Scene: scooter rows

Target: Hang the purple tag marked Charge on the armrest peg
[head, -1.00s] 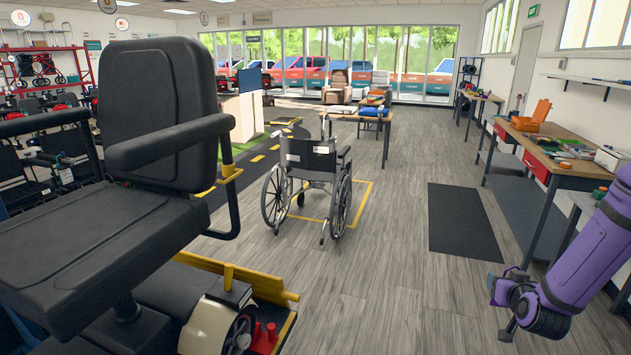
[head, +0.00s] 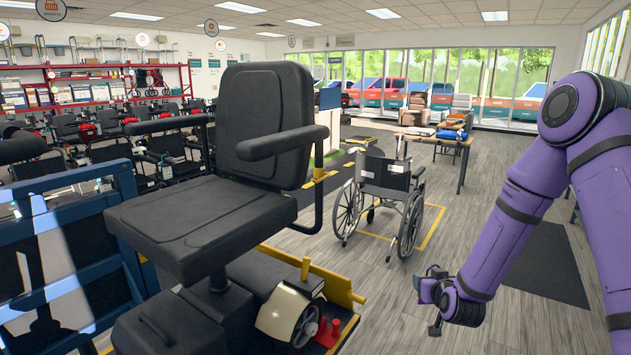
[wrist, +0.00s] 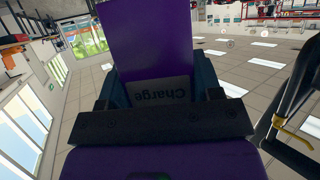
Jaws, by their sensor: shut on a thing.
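The purple tag (wrist: 147,40) fills the upper middle of the wrist view, with the word Charge upside down on a grey band. My gripper (wrist: 158,86) is shut on it, a dark finger on each side. In the head view my gripper (head: 432,290) hangs low at the right of the scooter; I cannot make out the tag there. A yellow peg (head: 323,175) sticks out from the black tube under the scooter's near armrest (head: 283,143). It also shows at the right of the wrist view (wrist: 283,125). The gripper is well apart from the peg.
The scooter's black seat (head: 200,222) stands in front of me, left of the gripper. A wheelchair (head: 385,190) stands in a yellow floor square behind the gripper. A blue rack (head: 75,260) is at the left. Grey floor lies open between scooter and arm.

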